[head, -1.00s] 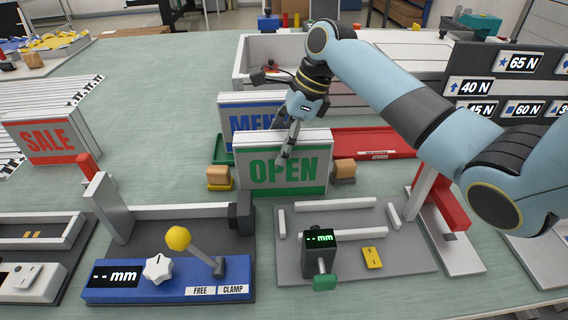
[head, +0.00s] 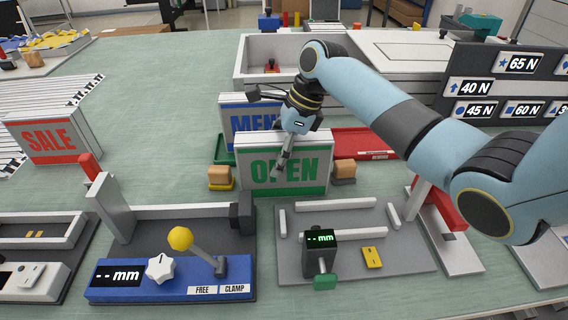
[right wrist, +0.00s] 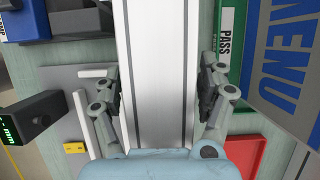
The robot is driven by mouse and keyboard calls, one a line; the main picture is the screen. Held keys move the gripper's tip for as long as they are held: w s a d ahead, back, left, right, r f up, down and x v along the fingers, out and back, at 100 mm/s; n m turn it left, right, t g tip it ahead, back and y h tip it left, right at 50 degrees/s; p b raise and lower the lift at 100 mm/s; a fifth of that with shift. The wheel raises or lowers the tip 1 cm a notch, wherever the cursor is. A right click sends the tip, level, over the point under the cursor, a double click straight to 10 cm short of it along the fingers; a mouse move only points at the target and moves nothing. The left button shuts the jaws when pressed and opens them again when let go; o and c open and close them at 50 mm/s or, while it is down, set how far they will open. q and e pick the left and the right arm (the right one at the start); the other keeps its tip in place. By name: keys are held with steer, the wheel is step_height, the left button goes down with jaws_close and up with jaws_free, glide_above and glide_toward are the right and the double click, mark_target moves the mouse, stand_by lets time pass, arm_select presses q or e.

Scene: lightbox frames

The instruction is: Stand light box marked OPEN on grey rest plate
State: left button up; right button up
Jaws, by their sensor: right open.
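The light box marked OPEN (head: 312,178) stands upright on the table, white with green lettering and a green bottom band. In the right wrist view its white top (right wrist: 155,50) runs between the fingers. My right gripper (right wrist: 160,92) is open astride the box, one finger on each side; contact cannot be told. In the head view my right gripper (head: 284,160) reaches down over the front face, and its far finger is hidden. A grey plate (head: 410,257) with white rails lies in front of the box. My left gripper is not in view.
Tan blocks flank the box, on a yellow base (head: 221,186) and a grey base (head: 345,182). The MENU box (head: 234,115) stands close behind. A red tray (head: 375,140) lies behind right. A black mm gauge (head: 319,252) stands on the railed plate. The SALE box (head: 55,140) is left.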

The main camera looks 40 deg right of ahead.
steer(key=shift+f, duration=0.15)
stand_by(0.4)
jaws_close()
stand_by(0.4)
